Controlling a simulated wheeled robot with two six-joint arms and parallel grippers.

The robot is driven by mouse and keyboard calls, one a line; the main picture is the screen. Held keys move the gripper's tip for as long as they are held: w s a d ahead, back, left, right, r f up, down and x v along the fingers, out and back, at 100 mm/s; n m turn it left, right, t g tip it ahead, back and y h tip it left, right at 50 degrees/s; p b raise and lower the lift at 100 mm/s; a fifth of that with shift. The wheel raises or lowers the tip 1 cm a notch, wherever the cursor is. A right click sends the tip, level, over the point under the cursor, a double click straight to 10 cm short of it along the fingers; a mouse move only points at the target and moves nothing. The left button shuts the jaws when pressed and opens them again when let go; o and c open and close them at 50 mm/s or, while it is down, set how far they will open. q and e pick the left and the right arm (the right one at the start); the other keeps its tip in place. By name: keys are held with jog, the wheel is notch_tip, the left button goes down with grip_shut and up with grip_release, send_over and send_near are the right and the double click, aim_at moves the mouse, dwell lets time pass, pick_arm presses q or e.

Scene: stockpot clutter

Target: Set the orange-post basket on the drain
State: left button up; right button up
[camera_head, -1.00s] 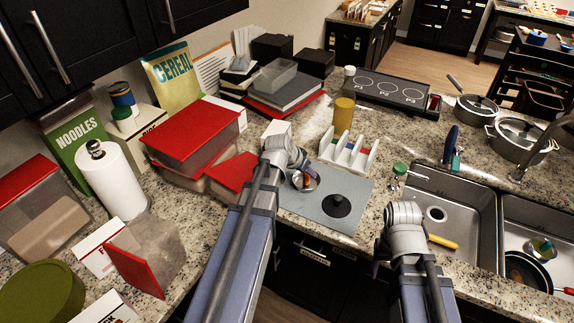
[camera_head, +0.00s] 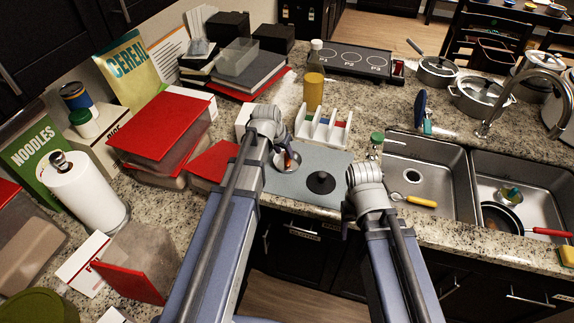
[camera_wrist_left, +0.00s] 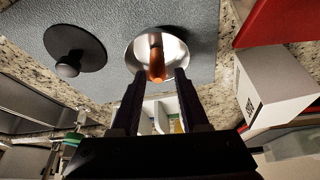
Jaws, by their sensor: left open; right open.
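The orange-post basket is a small shiny metal cup with an orange post in its middle. It sits on the grey mat (camera_head: 290,185), partly behind my left gripper in the head view, and shows clearly in the left wrist view (camera_wrist_left: 157,55). My left gripper (camera_wrist_left: 160,76) is open, its two fingertips apart at the near rim of the basket. In the head view my left gripper (camera_head: 268,135) is at the mat's back left. The drain (camera_head: 412,175) is a bare round hole in the left sink basin. My right gripper (camera_head: 364,185) is left of that basin; its fingers are hidden.
A black stopper (camera_head: 320,182) lies on the mat right of the basket. A white rack (camera_head: 323,127) stands behind. A green-topped bottle (camera_head: 376,143) stands by the sink. A yellow-handled tool (camera_head: 418,202) lies in the left basin, a pan (camera_head: 502,218) in the right.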

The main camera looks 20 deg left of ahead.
aim_at(287, 158)
pick_arm(q)
jog(key=shift+d+b+x, duration=0.2)
jog(key=shift+b+x, duration=2.2)
jog(key=shift+x, duration=0.25)
jog(key=shift+r, duration=0.1)
grip_shut()
